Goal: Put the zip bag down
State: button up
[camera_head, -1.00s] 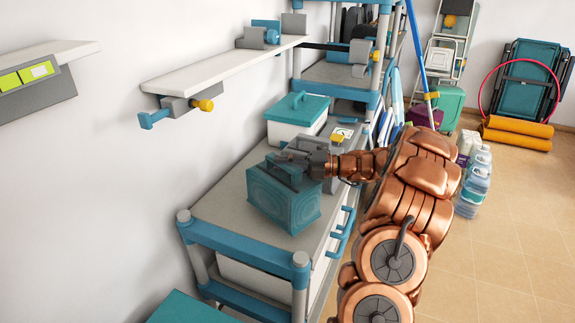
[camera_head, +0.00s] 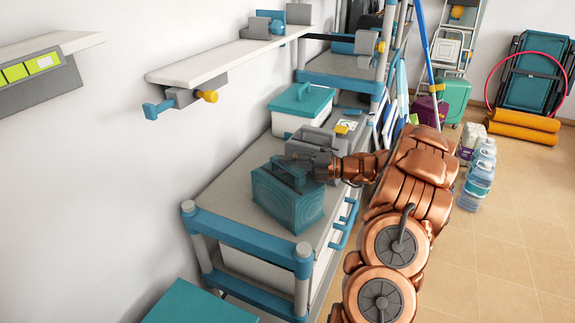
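The zip bag is a teal, box-like bag (camera_head: 288,203) with a handle on top. It stands on the grey top of the shelf unit (camera_head: 222,197), near its front end. My gripper (camera_head: 303,164) is at the bag's top by the handle, with my copper arm reaching in from the right. The fingers overlap the dark handle area, and I cannot tell whether they are closed on it or apart.
A grey case (camera_head: 320,140) stands right behind the bag, and a white box with teal lid (camera_head: 302,104) is farther back. A white wall shelf (camera_head: 225,60) hangs above left. A teal surface (camera_head: 200,303) lies at bottom left. Water bottles (camera_head: 478,180) stand on the floor.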

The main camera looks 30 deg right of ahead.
jog(key=shift+o, duration=0.3)
jog(key=b+v, duration=0.1)
jog(key=v, duration=1.1)
jog(key=shift+f, duration=0.1)
dwell(0.3)
